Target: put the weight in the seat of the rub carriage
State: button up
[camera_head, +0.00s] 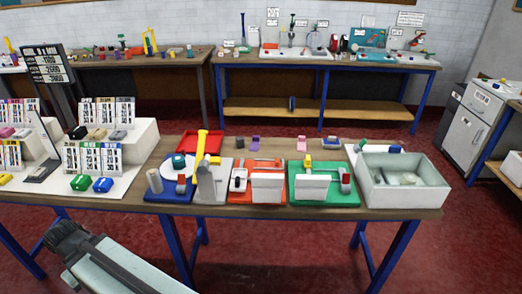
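On the near wooden bench, a blue base (166,195) holds an upright grey cylinder (154,181), a red-and-grey piece (181,184) and a round white-and-teal piece (179,162). A red base (250,163) and a green base (325,199) each carry a white block and small parts. I cannot tell which piece is the weight, or which is the rub carriage and its seat. A pale link of my arm crosses the lower left; no gripper fingers show.
A pale open bin (441,190) stands at the bench's right end. A red tray (199,145) lies behind the grey block. White display stands with cards (104,150) fill the left. Red floor (290,250) is open in front of the bench. More benches line the back wall.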

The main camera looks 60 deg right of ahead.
aim_at(240, 174)
jog(key=k, duration=1.05)
jog(key=u, duration=1.8)
jog(key=i, duration=1.5)
jog(key=z, duration=2.9)
jog(key=i, duration=1)
jog(key=u, duration=0.15)
